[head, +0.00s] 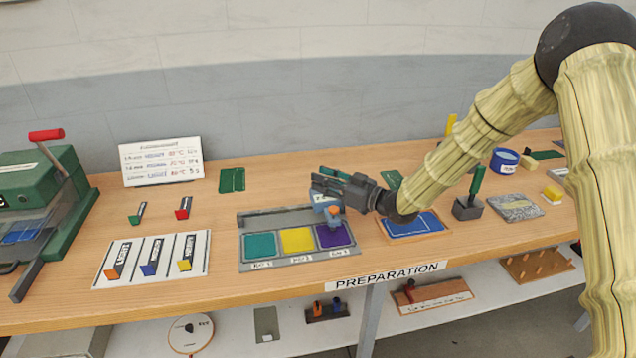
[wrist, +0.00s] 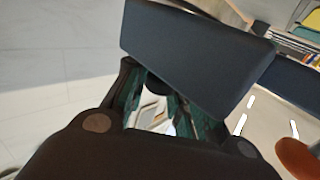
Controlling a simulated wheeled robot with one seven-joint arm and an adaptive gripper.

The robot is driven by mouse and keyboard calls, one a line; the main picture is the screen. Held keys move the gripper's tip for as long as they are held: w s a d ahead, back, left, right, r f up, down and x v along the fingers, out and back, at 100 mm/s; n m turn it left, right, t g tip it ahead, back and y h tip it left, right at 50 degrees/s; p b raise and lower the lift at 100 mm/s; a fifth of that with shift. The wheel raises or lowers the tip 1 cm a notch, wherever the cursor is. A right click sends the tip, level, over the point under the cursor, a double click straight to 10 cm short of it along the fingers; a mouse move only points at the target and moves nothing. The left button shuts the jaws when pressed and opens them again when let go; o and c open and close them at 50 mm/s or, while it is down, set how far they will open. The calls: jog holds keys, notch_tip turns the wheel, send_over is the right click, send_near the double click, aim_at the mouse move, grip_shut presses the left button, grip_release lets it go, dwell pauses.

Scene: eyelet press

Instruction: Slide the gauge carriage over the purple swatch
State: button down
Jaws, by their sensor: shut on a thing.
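The gauge carriage (head: 324,202) is a blue block with an orange knob (head: 333,211) on its front. It sits at the right part of the grey rail behind the swatches. Its knob side overhangs the back edge of the purple swatch (head: 334,237), whose front part is uncovered. My gripper (head: 328,186) is shut on the carriage from above and the right. In the wrist view a large dark blue block (wrist: 195,52), apparently the carriage, fills the top middle, and an orange knob (wrist: 298,158) shows at lower right. The exact finger contact is hidden.
The swatch tray (head: 262,266) also holds a teal swatch (head: 260,246) and a yellow swatch (head: 297,240). A blue-topped board (head: 412,226) lies close to its right. A white card with clips (head: 152,258) lies to the left. The table's front edge is close.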

jog(key=shift+w+d, duration=0.15)
jog(key=shift+d, duration=0.1)
jog(key=c, duration=1.4)
grip_release()
jog(key=shift+o, duration=1)
jog(key=shift+d, duration=0.2)
jog(key=shift+a, duration=0.1)
jog(key=shift+a, duration=0.15)
jog(key=v, duration=1.2)
